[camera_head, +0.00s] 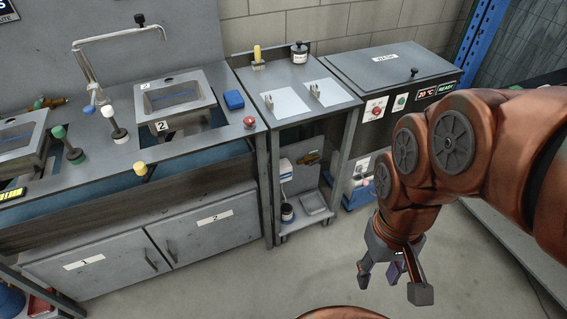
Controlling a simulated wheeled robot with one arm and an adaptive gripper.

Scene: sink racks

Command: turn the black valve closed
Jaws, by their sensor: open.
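A small black knob (140,19) sits on top of the bent metal faucet pipe (112,36) at the upper left; it looks like the black valve. Its exact turn position is too small to tell. My gripper (392,284) hangs at the lower right, pointing down over the floor, with its fingers spread and nothing between them. It is far to the right of the knob and apart from it.
The sink counter holds a basin (174,97), a green-topped handle (60,133), a white-topped handle (108,112), a yellow knob (140,169) and a red button (249,122). A wheeled cart (290,77) and a lidded cabinet (395,70) stand to the right. Floor in front is clear.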

